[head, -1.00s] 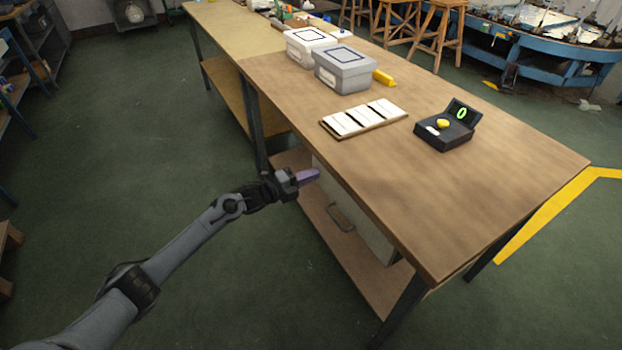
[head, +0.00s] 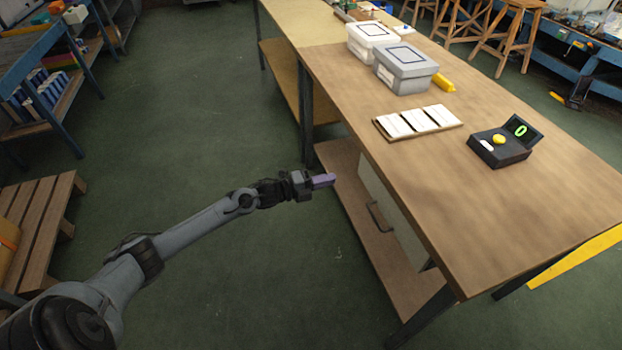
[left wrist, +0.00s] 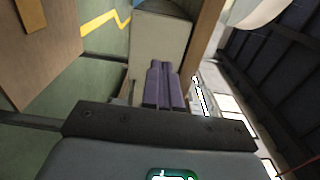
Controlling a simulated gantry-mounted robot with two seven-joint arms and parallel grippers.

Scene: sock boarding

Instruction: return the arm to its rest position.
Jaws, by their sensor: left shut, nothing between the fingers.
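My left arm reaches in from the lower left in the head view. Its gripper (head: 323,181) has purple fingers and is shut with nothing between them. It hangs in the air off the near left side of the wooden table (head: 440,195), apart from it. In the left wrist view the two purple fingers (left wrist: 165,85) lie side by side, closed. My right gripper is not in view.
A wooden pallet (head: 38,225) stands at left. Green floor lies open between.

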